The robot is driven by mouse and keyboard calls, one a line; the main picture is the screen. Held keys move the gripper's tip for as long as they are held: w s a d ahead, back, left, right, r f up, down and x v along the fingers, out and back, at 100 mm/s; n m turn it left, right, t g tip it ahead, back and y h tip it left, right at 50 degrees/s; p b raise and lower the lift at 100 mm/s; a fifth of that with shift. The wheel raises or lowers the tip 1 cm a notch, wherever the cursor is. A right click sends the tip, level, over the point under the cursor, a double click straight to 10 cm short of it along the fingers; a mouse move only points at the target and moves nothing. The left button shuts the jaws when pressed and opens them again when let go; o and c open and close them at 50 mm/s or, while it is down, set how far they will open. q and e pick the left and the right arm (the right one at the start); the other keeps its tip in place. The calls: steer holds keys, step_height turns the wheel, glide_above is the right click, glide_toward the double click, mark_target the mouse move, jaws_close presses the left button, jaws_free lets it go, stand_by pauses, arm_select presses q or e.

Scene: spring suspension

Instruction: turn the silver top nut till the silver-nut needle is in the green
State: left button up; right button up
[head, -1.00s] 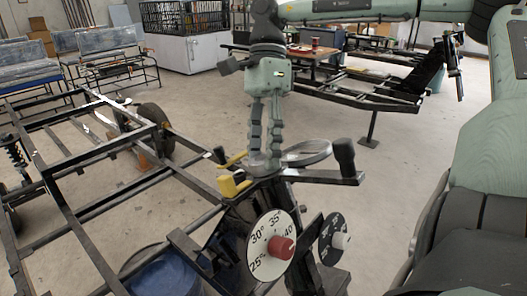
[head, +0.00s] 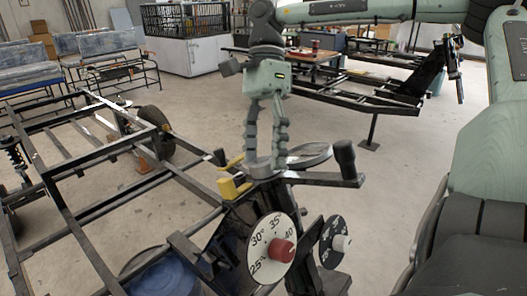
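My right gripper (head: 265,160) points straight down at the top of the suspension stand (head: 325,179). Its two fingers stand apart, with a clear gap between them, and their tips are at a round silver piece (head: 262,168), which seems to be the silver top nut. The tips partly hide it, and I cannot tell whether they touch it. A flat round silver-rimmed part (head: 312,156) lies just right of the fingers. No needle or green zone can be made out. My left gripper is not in view.
Yellow blocks (head: 234,187) and a black upright handle (head: 344,155) flank the gripper. A black frame (head: 95,252) fills the left.

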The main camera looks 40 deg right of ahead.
steer(key=v, duration=1.2)
stand_by(0.5)
